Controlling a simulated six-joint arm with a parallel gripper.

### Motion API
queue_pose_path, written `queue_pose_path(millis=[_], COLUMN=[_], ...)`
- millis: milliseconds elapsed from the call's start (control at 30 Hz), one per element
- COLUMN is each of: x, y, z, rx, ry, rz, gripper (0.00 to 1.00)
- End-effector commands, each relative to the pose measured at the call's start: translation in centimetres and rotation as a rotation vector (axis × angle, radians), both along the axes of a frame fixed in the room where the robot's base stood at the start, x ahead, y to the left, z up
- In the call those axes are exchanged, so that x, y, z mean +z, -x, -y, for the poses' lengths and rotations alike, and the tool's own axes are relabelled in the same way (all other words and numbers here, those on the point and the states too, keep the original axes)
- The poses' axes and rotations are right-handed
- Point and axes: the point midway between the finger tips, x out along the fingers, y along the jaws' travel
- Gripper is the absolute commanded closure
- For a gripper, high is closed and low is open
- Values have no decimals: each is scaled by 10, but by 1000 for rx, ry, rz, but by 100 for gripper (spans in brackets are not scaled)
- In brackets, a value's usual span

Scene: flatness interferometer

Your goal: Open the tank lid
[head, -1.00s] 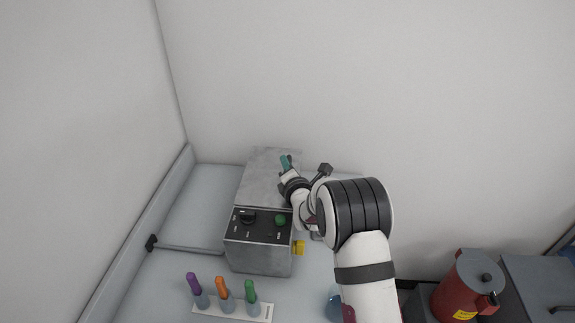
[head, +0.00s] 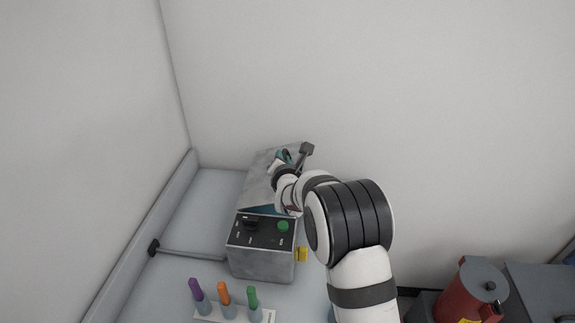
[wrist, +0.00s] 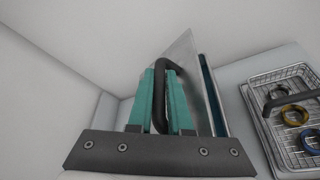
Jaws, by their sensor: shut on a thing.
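The tank (head: 262,262) is a grey metal box with a dark control panel carrying a black knob and a green button. Its grey lid (head: 258,186) is tilted up, and a strip of blue shows in the gap beneath it. The lid also shows edge-on in the wrist view (wrist: 195,70). My gripper (wrist: 161,95) has teal fingers shut on the black lid handle (wrist: 161,68).
A rack of purple, orange and green-capped things (head: 227,312) stands in front of the tank. A wire basket (wrist: 290,110) with several rings shows at right in the wrist view. A red canister (head: 470,295) stands far right. Walls are close behind and left.

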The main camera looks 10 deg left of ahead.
Motion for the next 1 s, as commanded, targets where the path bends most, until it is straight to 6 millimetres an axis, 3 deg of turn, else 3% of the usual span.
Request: queue_pose_path(millis=[367,867,900,933,1000], x=[15,16,16,16,16], y=[0,0,0,0,0], z=[-14,-15,-15,-15,-15], rx=[2,1,1,1,1], ry=[144,166,166,166,166], rz=[1,3,3,3,3], gripper=[100,100,76,70,70])
